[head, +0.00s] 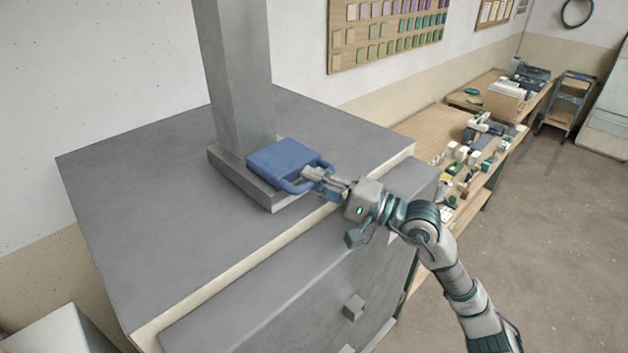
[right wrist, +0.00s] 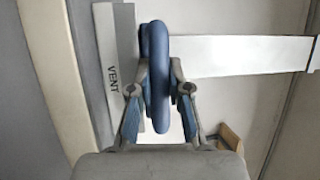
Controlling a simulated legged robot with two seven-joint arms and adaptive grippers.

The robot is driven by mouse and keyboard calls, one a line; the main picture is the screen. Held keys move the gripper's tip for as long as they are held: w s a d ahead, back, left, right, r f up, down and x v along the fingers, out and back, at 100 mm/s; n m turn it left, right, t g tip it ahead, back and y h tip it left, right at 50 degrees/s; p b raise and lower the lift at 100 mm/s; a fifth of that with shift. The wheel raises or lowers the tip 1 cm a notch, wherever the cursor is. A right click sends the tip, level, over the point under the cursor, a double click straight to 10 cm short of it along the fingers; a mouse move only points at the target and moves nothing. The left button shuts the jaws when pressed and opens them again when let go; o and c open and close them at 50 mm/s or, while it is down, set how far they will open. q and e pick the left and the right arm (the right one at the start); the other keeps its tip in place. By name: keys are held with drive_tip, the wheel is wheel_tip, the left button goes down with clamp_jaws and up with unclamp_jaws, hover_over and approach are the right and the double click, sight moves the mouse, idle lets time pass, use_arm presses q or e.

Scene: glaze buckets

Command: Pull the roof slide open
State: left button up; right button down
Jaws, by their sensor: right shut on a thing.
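The roof slide (head: 283,157) is a blue plate with a loop handle at its front right. It sits at the foot of a grey square column on top of a large grey box. My right gripper (head: 322,183) reaches in from the right and is shut on the slide's handle. In the right wrist view the blue handle (right wrist: 161,100) stands between the two fingers of my right gripper (right wrist: 158,85). The fingers hide part of the handle. My left gripper is out of view.
The grey column (head: 238,80) rises from a grey base (head: 240,184) on the box top (head: 130,200). A strip marked "VENT" (right wrist: 114,75) lies beside the handle. A workbench (head: 435,130) with several small items stands behind right. The floor at right is open.

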drive_tip(key=s+d+b, duration=0.2)
drive_tip(key=b, duration=0.1)
drive_tip(key=s+d+b, duration=0.2)
drive_tip(key=shift+f, duration=0.35)
drive_tip(key=shift+s+r, duration=0.1)
drive_tip(key=c, duration=1.1)
unclamp_jaws()
drive_tip(key=shift+w, duration=0.2)
drive_tip(key=shift+r, duration=0.1)
drive_tip(key=shift+s, duration=0.1)
drive_tip(key=v, duration=1.2)
